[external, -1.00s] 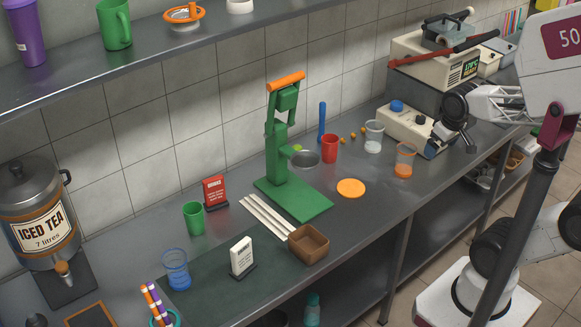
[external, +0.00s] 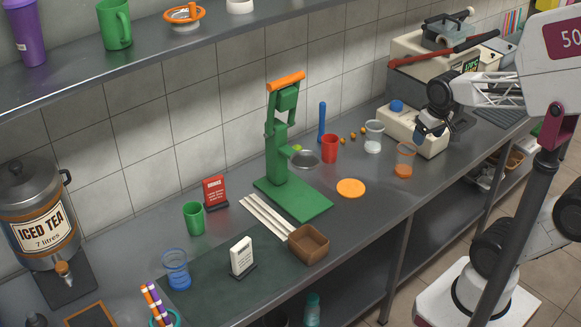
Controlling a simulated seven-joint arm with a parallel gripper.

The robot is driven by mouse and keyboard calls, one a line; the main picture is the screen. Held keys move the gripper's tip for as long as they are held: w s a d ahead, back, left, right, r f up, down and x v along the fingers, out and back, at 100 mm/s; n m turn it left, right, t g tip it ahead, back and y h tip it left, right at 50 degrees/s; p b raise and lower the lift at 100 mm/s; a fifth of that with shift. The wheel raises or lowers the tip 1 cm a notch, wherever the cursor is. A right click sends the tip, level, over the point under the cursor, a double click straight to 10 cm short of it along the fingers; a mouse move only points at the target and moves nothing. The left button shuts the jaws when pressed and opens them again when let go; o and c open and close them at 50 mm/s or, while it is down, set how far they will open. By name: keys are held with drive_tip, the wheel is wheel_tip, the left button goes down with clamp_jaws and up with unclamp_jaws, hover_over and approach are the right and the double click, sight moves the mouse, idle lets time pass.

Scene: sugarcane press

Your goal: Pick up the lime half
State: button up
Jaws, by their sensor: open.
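A small light-green piece, which looks like the lime half (external: 297,148), shows at the metal bowl (external: 306,158) of the green press (external: 280,150). It is partly hidden and too small to tell whether it lies in the bowl or behind it. My gripper (external: 420,138) is open, in front of the cream appliance with a blue knob, well to the right of the press and apart from the lime half. Nothing shows between its fingers.
A red cup (external: 330,149), a blue pestle-like stick (external: 322,122), small orange balls (external: 352,138), a clear cup (external: 374,137) and an orange-bottomed glass (external: 405,160) stand between gripper and press. An orange disc (external: 351,188) lies in front. A brown box (external: 308,243) stands further left.

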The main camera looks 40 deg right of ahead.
drive_tip(key=w+m, duration=0.3)
drive_tip(key=w, duration=1.2)
drive_tip(key=m+g, duration=0.2)
drive_tip(key=m, duration=0.8)
hover_over(297, 148)
drive_tip(key=d, duration=0.1)
wheel_tip(297, 148, down, 24)
drive_tip(key=shift+w+r, duration=0.1)
drive_tip(key=shift+w, duration=0.05)
drive_tip(key=shift+w+f, duration=0.35)
drive_tip(key=shift+f, duration=0.1)
drive_tip(key=shift+f, duration=1.3)
